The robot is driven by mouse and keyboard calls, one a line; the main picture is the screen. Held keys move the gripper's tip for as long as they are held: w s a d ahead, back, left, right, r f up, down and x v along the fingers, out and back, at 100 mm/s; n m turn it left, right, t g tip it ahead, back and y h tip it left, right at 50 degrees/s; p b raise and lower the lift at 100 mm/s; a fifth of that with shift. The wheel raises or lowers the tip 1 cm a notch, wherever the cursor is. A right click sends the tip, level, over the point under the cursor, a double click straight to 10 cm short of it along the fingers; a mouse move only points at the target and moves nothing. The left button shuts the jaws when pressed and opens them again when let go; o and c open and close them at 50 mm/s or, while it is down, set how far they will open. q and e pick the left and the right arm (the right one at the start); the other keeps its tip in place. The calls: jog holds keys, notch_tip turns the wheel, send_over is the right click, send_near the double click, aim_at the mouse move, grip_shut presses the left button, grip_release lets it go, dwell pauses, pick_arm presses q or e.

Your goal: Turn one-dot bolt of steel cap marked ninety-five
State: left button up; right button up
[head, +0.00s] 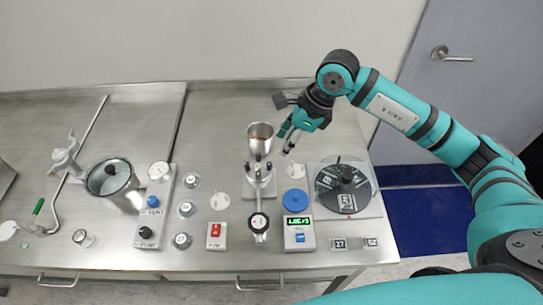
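Several small round steel caps stand on the steel bench: one (191,181), one (187,208) and one (182,240) in a column left of centre, and one (82,238) at the front left. Their markings are too small to read, so I cannot tell which is marked ninety-five. No one-dot bolt can be made out. My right gripper (287,139) is just right of a steel cup on a stand (260,138). Its fingers are apart with nothing between them. My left gripper is out of view.
A control panel (155,205) with knobs and a steel pot with a glass lid (110,178) stand left.

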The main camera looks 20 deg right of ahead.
aim_at(270, 163)
jog(key=p+x, duration=0.2)
jog(key=x, duration=0.7)
jog(key=shift+a+f, duration=0.15)
jog(key=shift+f, duration=0.15)
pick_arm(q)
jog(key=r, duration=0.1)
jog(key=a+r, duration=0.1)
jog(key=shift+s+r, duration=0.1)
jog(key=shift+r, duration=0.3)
pick_arm(e)
jog(key=shift+c, duration=0.3)
grip_shut()
